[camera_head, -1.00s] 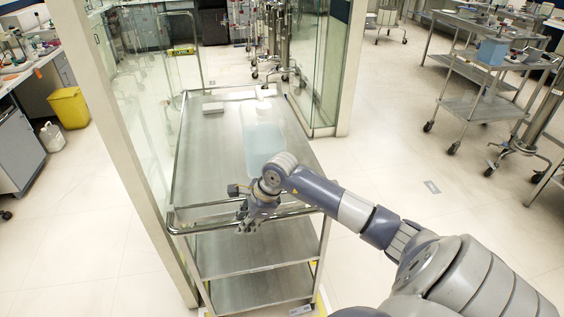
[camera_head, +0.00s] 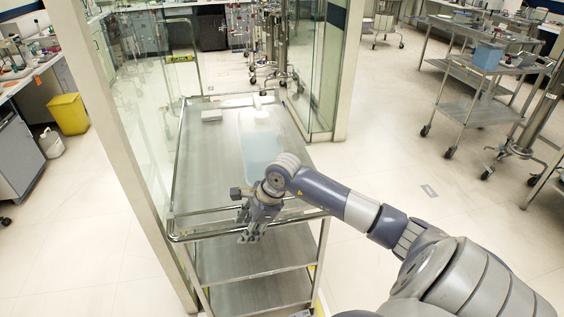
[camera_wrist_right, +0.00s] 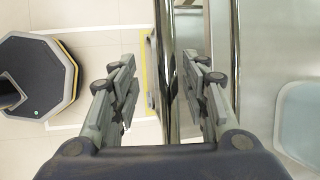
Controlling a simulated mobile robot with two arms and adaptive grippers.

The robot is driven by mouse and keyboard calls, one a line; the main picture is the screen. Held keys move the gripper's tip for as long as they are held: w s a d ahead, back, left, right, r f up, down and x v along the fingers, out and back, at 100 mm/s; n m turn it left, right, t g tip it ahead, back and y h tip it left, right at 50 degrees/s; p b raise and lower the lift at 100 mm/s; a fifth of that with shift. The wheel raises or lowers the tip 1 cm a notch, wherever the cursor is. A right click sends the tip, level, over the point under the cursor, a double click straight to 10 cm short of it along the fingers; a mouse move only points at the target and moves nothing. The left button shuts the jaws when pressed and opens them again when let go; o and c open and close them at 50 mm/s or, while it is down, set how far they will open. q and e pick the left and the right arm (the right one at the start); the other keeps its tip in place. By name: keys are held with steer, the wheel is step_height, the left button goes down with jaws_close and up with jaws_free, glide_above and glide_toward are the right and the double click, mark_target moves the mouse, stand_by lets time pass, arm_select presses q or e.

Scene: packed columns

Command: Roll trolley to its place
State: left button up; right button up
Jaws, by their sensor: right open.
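The trolley (camera_head: 190,180) is a steel cart with several shelves, standing between glass panels with its handle end toward me. Its handle bar (camera_head: 200,235) runs across the near end, and also shows in the right wrist view (camera_wrist_right: 165,50). My right gripper (camera_head: 252,236) is at this handle, right of its middle. In the right wrist view my right gripper (camera_wrist_right: 165,92) is open, and the bar passes between its fingers with a gap on the left side. Contact on the right side is unclear. My left gripper is not in view.
A pale blue tray (camera_head: 262,150) and a white box (camera_head: 211,115) lie on the trolley's top. A glass panel with a frame post (camera_head: 125,160) stands close on the left, another post (camera_head: 343,70) at the right. Open floor (camera_head: 380,150) lies right, before another cart (camera_head: 480,110).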

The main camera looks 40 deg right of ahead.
steer(key=p+v, duration=0.2)
steer(key=v, duration=0.3)
stand_by(0.5)
stand_by(0.4)
